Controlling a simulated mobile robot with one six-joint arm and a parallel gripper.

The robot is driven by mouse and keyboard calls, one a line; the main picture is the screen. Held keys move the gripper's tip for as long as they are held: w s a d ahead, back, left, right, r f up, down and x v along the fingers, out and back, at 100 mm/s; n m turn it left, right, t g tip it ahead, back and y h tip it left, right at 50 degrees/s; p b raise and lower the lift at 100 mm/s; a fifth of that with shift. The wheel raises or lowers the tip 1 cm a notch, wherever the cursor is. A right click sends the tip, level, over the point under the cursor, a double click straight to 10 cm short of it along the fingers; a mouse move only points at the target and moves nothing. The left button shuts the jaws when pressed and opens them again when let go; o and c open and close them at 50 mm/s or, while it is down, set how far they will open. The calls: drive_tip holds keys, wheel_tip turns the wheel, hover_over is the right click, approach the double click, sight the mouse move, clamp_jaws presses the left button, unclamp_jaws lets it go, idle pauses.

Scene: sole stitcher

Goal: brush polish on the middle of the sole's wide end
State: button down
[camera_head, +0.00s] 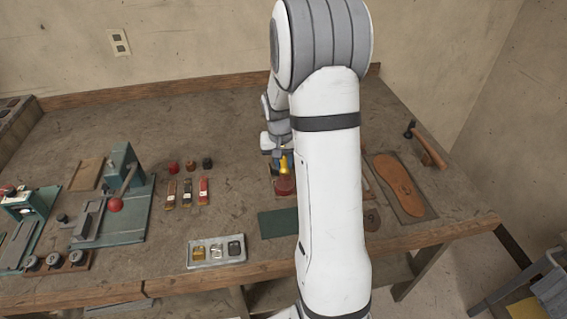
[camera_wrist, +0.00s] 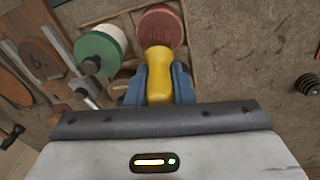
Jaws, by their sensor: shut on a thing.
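The sole (camera_head: 398,185) is orange-brown and lies flat on a dark mat (camera_head: 428,213) at the right of the bench. Part of an orange-brown shape, probably the sole, shows at the left edge of the wrist view (camera_wrist: 12,85). My gripper (camera_wrist: 159,82) is shut on a yellow handle (camera_wrist: 159,75), probably the brush's; it also shows in the camera_head view (camera_head: 284,165). The handle's far end meets a round dark-red thing (camera_wrist: 160,25), apparently a polish jar, and its tip is hidden. My gripper is well left of the sole.
A hammer (camera_head: 428,147) lies beyond the sole. A green mat (camera_head: 278,223) and metal tray (camera_head: 216,252) are near the front edge. Small bottles (camera_head: 187,192) and a green-based press (camera_head: 118,222) stand left. My arm hides part of the bench between jar and sole.

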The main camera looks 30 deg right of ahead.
drive_tip(key=shift+r+p, duration=1.35)
drive_tip(key=shift+r, duration=1.25)
drive_tip(key=shift+f, duration=0.15)
